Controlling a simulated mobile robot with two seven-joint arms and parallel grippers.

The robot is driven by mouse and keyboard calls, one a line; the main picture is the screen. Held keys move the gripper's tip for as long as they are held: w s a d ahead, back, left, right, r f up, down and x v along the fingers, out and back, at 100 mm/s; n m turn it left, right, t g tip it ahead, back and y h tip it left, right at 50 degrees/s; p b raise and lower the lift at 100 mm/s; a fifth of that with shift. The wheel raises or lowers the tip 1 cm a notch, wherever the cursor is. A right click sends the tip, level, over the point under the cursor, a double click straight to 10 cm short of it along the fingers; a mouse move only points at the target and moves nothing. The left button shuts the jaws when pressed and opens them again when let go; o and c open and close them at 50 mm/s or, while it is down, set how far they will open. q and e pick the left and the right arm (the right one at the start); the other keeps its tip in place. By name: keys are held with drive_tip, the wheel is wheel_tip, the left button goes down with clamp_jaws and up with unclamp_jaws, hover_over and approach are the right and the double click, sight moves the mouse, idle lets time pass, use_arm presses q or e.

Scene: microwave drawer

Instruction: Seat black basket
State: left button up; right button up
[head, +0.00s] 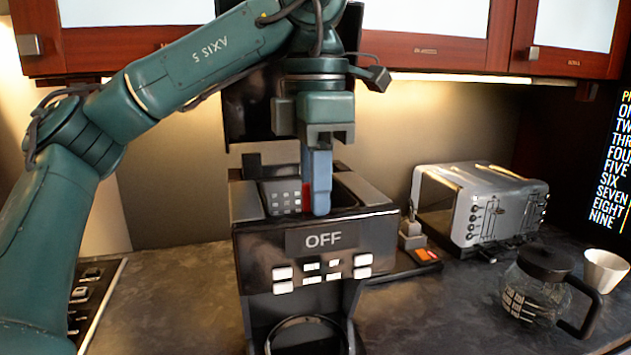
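The black coffee machine (315,268), marked OFF, stands on the counter with its lid (250,105) raised. A black piece with pale square marks, which looks like the black basket (284,196), shows in the open top, at the left of the cavity. My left gripper (316,206) points straight down into the open top, just right of the marked piece. Its blue fingers overlap from this side, with a red strip at their left edge. Whether they touch or hold the basket cannot be told. My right gripper is not in view.
A silver toaster (480,208) stands right of the machine. A glass carafe (540,288) with a black lid and a white cup (604,270) stand at the right. A cooktop (95,285) lies at the left. Red wall cabinets (430,45) hang above.

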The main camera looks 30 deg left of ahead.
use_arm(q)
drive_tip(key=shift+o, duration=0.5)
drive_tip(key=shift+f, duration=0.1)
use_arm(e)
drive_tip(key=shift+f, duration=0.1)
